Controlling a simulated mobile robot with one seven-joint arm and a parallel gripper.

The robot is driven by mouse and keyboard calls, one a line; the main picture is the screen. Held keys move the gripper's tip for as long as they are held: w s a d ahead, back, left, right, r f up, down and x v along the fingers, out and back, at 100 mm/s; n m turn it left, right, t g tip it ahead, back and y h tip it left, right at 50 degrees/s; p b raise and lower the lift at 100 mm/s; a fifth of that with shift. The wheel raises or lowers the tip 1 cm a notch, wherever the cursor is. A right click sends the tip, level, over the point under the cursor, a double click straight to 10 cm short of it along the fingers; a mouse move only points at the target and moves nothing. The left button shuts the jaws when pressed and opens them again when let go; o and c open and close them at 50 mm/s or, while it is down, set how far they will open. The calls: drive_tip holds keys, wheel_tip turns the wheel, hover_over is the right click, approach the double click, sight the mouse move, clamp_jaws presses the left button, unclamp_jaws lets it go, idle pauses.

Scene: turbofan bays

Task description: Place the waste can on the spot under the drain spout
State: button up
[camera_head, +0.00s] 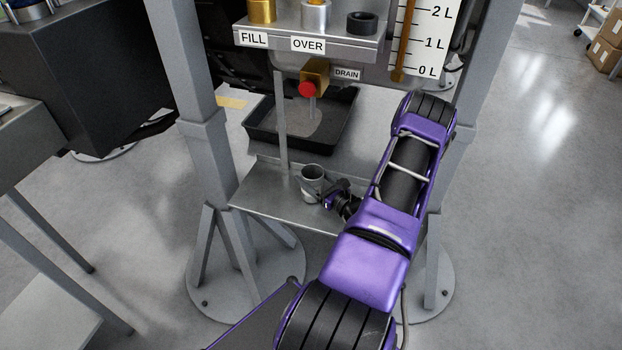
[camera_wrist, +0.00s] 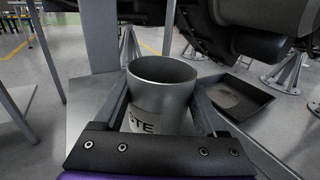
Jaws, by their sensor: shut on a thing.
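In the wrist view the can (camera_wrist: 161,97) stands upright between both fingers (camera_wrist: 160,115), with part of a label reading "TE" showing. Whether its base touches the shelf is hard to tell. The drain spout (camera_head: 312,104) hangs below a brass valve with a red knob (camera_head: 307,89), beside the DRAIN label. The spot under it is not clearly marked in view.
A thin upright post (camera_head: 281,120) stands left of the spout. Grey frame legs (camera_head: 190,80) flank the shelf (camera_head: 262,190).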

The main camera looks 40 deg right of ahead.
drive_tip(key=shift+f, duration=0.15)
drive_tip(key=shift+f, duration=0.15)
drive_tip(key=o, duration=1.4)
drive_tip(key=shift+r, duration=0.2)
drive_tip(key=shift+s, duration=0.25)
drive_tip(key=s, duration=1.1)
drive_tip(key=shift+s+a+p, duration=0.25)
drive_tip(key=shift+p, duration=0.05)
